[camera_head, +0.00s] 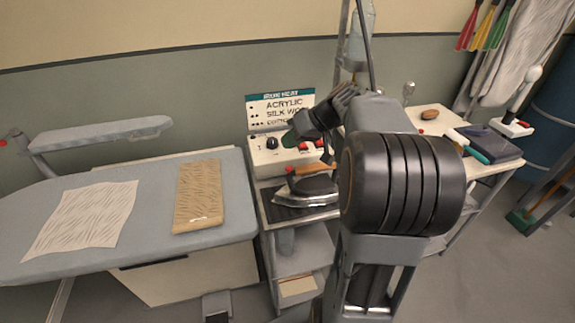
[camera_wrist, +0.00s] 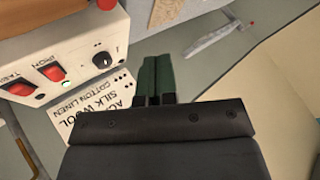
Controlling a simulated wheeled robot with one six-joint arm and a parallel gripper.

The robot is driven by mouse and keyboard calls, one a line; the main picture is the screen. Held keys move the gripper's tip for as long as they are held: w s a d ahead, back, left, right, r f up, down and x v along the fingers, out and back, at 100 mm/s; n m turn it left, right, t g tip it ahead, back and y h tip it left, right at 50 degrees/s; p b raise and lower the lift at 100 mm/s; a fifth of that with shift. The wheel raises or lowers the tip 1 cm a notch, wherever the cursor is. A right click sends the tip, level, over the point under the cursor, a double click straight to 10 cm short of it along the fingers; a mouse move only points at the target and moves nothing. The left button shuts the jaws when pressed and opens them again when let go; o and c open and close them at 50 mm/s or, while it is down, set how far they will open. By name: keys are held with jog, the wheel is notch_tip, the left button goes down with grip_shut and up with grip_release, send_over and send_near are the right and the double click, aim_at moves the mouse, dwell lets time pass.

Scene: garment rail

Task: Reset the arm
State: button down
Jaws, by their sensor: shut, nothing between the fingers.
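My arm is raised and folded in the middle of the head view. My gripper (camera_head: 290,138) is near the control box (camera_head: 266,158), in front of the wall. In the wrist view my gripper (camera_wrist: 159,80) shows two green fingers side by side, shut with nothing between them. The control box (camera_wrist: 70,50) also shows there, at the upper left, with red switches and a black knob. My arm hides part of the rail and cart behind it.
An iron (camera_head: 306,190) stands on a cart below my gripper. An ironing board (camera_head: 150,218) with two cloths is at left. A heat sign (camera_head: 280,108) is behind the box. A side table (camera_head: 487,172) with small items is at right.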

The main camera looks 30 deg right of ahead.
aim_at(288, 170)
dwell(0.5)
jog(key=shift+d+f+m, duration=0.15)
jog(key=shift+m, duration=0.35)
jog(key=s+f+m, duration=0.1)
jog(key=s+f+m+h, duration=0.1)
jog(key=f, duration=0.1)
jog(key=d+f+m+g+h, duration=0.1)
jog(key=shift+s+f, duration=0.25)
jog(key=shift+s, duration=0.15)
jog(key=s+a+f+n+h, duration=0.2)
jog(key=s+a+h, duration=0.3)
jog(key=s+a, duration=0.6)
jog(key=shift+s+a+f, duration=0.2)
jog(key=shift+s+f, duration=0.05)
jog(key=shift+s, duration=1.05)
